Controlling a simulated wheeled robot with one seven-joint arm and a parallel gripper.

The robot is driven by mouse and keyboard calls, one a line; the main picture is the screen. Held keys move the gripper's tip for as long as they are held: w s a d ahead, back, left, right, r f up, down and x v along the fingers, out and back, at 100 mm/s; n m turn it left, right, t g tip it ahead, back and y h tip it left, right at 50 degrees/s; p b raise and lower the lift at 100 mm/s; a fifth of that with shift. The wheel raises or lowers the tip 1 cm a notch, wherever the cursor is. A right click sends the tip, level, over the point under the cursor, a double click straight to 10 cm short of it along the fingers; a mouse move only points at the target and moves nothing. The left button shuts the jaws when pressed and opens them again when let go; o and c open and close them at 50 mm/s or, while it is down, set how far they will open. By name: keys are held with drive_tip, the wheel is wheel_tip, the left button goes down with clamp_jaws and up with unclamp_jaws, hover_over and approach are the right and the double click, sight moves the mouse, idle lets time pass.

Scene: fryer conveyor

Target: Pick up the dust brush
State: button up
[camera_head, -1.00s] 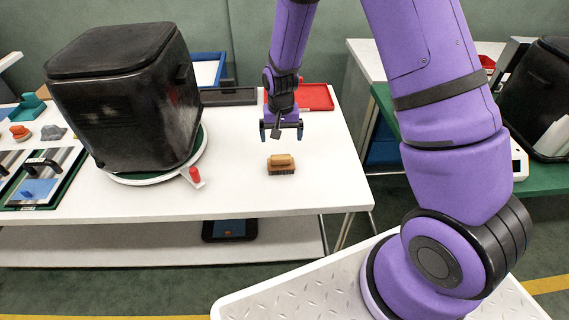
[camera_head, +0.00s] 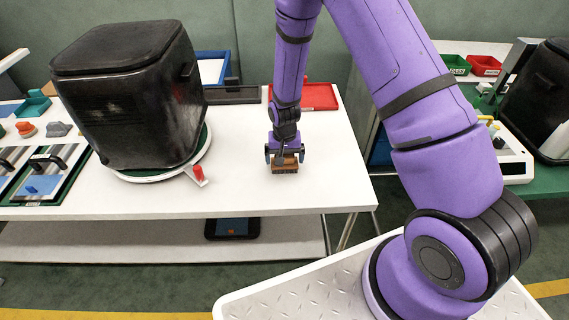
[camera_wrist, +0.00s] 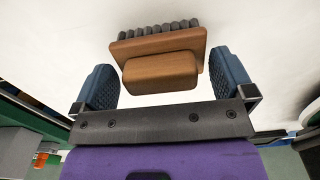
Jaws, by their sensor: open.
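The dust brush (camera_head: 285,167) lies on the white table, with a brown wooden body, a raised wooden grip and dark bristles. My gripper (camera_head: 284,159) is open directly at the brush, partly covering it in the head view. In the wrist view the brush (camera_wrist: 157,62) is near the top middle, its bristles along the far edge. The two blue finger pads of my gripper (camera_wrist: 168,82) stand to the left and right of the wooden grip, with gaps on both sides. I see no contact between pads and brush.
A large black bin (camera_head: 130,95) stands on a round turntable (camera_head: 190,172) with a red knob, left of the brush. A red tray (camera_head: 308,96) and a dark tray (camera_head: 233,95) lie behind. The white table (camera_head: 330,185) is clear around the brush.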

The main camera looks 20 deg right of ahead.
drive_tip(key=c, duration=1.1)
drive_tip(key=shift+r, duration=0.15)
drive_tip(key=shift+r, duration=0.55)
wheel_tip(320, 180, up, 2)
drive_tip(key=s+r, duration=0.1)
drive_tip(key=s, duration=1.5)
drive_tip(key=shift+r, duration=0.3)
